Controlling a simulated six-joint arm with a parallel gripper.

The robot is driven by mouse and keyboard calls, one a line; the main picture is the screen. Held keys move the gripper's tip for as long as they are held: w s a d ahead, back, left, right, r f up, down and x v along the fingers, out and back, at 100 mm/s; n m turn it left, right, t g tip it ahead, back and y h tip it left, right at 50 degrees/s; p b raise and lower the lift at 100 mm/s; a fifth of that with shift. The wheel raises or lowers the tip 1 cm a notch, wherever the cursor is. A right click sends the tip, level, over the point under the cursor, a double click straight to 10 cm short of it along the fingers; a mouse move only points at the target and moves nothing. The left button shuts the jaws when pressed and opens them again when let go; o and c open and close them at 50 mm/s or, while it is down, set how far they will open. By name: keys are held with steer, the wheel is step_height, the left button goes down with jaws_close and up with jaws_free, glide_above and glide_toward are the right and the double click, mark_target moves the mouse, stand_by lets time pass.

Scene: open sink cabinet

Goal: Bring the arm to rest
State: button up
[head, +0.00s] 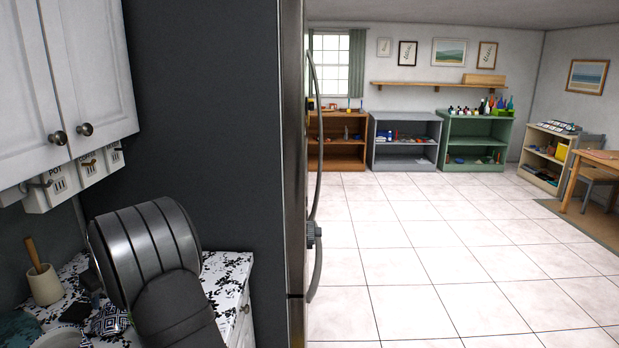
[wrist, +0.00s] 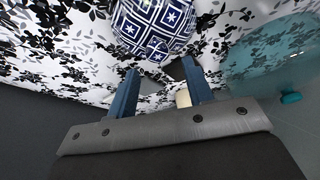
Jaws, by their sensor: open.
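In the wrist view my gripper (wrist: 160,68) has its two blue fingers apart, with a gap between them. No object is held between them. A round-looking blue and white patterned item (wrist: 152,22) lies on the floral counter just beyond the fingertips. It also shows low at the left in the head view (head: 108,320), beside my arm. In the head view my arm is over the counter and the gripper cannot be made out clearly.
The black and white floral counter (head: 228,268) holds a utensil crock (head: 44,286) with a wooden handle. A teal translucent item (wrist: 265,55) is at the right in the wrist view. White cabinets (head: 95,60) hang above. A tall fridge (head: 293,150) stands right; open tiled floor lies beyond.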

step_height(320, 180, down, 3)
steer(key=shift+f, duration=0.1)
steer(key=v, duration=1.3)
steer(key=x, duration=1.2)
steer(key=shift+a+f, duration=0.15)
steer(key=shift+f, duration=0.1)
step_height(320, 180, up, 11)
steer(key=s+d+r+n+g, duration=0.2)
steer(key=s+d+r+n, duration=0.2)
steer(key=s+d+r, duration=0.9)
steer(key=s+a+f, duration=0.6)
steer(key=a+f, duration=0.4)
steer(key=shift+a+f, duration=0.15)
steer(key=shift+a, duration=0.15)
steer(key=shift+o, duration=0.4)
